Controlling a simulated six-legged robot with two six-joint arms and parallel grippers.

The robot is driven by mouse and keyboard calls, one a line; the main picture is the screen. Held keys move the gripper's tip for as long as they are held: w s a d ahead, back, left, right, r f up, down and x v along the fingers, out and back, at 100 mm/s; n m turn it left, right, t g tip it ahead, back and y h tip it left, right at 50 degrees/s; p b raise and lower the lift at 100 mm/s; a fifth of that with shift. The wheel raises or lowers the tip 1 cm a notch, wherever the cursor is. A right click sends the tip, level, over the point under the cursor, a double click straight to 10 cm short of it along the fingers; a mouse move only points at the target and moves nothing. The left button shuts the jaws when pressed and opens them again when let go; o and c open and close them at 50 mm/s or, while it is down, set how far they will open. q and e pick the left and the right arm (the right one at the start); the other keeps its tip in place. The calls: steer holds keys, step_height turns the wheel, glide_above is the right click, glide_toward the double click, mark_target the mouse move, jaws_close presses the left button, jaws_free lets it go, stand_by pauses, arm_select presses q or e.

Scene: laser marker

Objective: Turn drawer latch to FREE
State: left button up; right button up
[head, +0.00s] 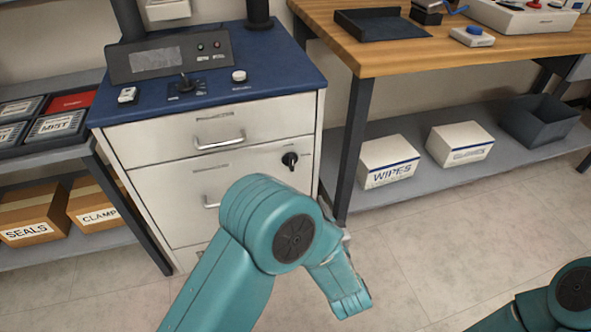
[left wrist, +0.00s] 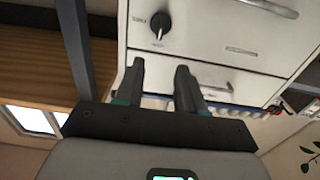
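The drawer latch is a black knob (head: 289,159) on the right side of the white cabinet's lower drawer front (head: 240,178). It also shows near the top of the left wrist view (left wrist: 159,24), with small lettering beside it that I cannot read. My left gripper (left wrist: 160,67) is open and empty, its two dark fingers apart. In that picture the fingertips lie just below the knob and do not touch it. In the head view my left arm covers part of the lower drawer, and its gripper is hidden. My right gripper is out of view.
The blue cabinet top (head: 275,72) carries a control panel (head: 170,57). An upper drawer handle (head: 219,142) sticks out above the latch. A wooden bench (head: 400,58) stands right, with white boxes (head: 388,162) on its shelf. Grey shelving stands left. Floor is clear at right.

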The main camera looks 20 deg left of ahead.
mark_target(293, 162)
arm_select(q)
steer(key=b+x, duration=0.3)
steer(key=x, duration=1)
steer(key=shift+w+a, duration=0.55)
steer(key=shift+w, duration=0.15)
jaws_close()
